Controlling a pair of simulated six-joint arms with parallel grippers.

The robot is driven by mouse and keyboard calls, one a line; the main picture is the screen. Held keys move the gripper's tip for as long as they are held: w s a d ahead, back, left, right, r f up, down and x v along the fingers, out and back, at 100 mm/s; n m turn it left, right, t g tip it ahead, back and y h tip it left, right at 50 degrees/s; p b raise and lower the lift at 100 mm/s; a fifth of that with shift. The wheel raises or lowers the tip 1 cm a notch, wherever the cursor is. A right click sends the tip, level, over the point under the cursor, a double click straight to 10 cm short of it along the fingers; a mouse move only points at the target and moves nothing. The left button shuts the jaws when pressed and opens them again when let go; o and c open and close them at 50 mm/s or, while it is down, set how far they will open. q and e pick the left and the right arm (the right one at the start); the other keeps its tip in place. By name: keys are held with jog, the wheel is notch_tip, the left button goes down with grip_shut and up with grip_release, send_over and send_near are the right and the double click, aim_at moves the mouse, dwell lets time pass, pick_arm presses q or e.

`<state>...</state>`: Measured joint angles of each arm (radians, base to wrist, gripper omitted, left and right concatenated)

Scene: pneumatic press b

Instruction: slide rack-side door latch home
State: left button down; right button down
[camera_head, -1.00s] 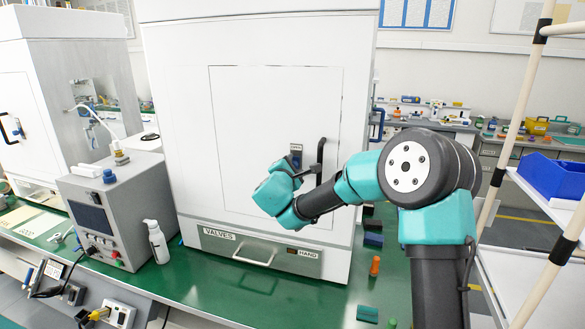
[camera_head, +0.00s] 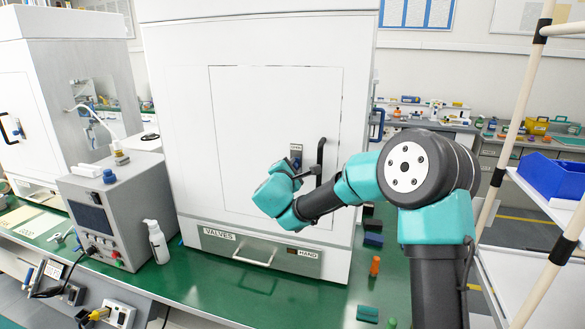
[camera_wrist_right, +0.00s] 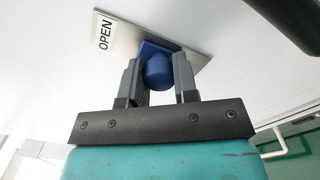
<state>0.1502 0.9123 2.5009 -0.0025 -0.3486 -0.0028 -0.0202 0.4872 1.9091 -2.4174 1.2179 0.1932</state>
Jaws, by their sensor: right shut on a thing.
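The latch is a metal plate (camera_wrist_right: 205,55) marked OPEN at one end, with a blue knob (camera_wrist_right: 158,70) on it. In the head view the latch plate (camera_head: 296,150) sits on the white cabinet door (camera_head: 260,110), left of the black door handle (camera_head: 320,160). My right gripper (camera_wrist_right: 158,75) is shut on the blue knob, with one grey finger on each side. In the wrist view the knob is away from the OPEN label. In the head view my right wrist partly hides the fingers and knob. My left gripper is not in view.
The black handle stands out close to my right wrist. A grey instrument box (camera_head: 125,215) and a white bottle (camera_head: 157,242) stand left of the cabinet. An orange object (camera_head: 375,266) and small blocks lie on the green bench (camera_head: 320,305). A rack (camera_head: 545,160) stands at right.

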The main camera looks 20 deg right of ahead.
jog(key=shift+f, duration=0.7)
jog(key=c, duration=0.9)
grip_release()
jog(key=shift+o, duration=0.2)
jog(key=shift+s+a, duration=0.1)
jog(key=v, duration=1.7)
